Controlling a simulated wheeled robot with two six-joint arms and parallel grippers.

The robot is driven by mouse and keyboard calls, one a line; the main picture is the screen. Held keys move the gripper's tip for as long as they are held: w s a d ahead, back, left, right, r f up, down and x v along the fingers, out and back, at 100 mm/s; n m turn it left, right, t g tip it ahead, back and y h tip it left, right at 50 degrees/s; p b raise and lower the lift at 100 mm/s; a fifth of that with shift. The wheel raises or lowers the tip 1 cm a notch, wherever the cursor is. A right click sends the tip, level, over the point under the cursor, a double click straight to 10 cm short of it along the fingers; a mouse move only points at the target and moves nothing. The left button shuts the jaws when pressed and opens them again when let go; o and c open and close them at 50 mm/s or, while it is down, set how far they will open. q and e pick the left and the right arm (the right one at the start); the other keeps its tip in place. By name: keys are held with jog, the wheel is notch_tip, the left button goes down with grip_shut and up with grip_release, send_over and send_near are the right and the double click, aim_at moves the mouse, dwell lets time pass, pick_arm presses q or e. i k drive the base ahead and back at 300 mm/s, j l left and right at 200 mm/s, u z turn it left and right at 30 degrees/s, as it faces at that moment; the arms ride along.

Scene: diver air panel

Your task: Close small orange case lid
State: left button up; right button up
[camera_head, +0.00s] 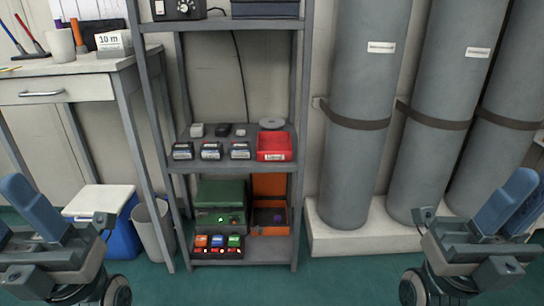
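The small orange case (270,231) stands on the bottom shelf of the grey rack, at its right side. Its lid (269,186) is up, standing roughly upright at the back, and the open front part shows a dark inside with a small purplish thing in it. My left gripper (18,216) is at the lower left edge, far from the case, with its blue fingers apart and nothing seen between them. My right gripper (512,205) is at the lower right, also far from the case, with its blue fingers apart and empty. Both grippers are partly cut off or seen from behind.
A green case (220,194) and small coloured boxes (218,242) sit left of the orange case. The shelf above holds a red bin (276,147). Rack posts flank the shelf. Grey cylinders (365,110) stand right, a desk (62,90) and bin (152,226) left. Floor in front is clear.

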aim_at(263, 185)
jog(key=i+j+u, duration=0.2)
jog(key=i+j, duration=0.2)
jog(key=j, duration=0.2)
jog(key=i+j+u, duration=0.25)
jog(key=i+j, duration=0.2)
jog(key=j, duration=0.15)
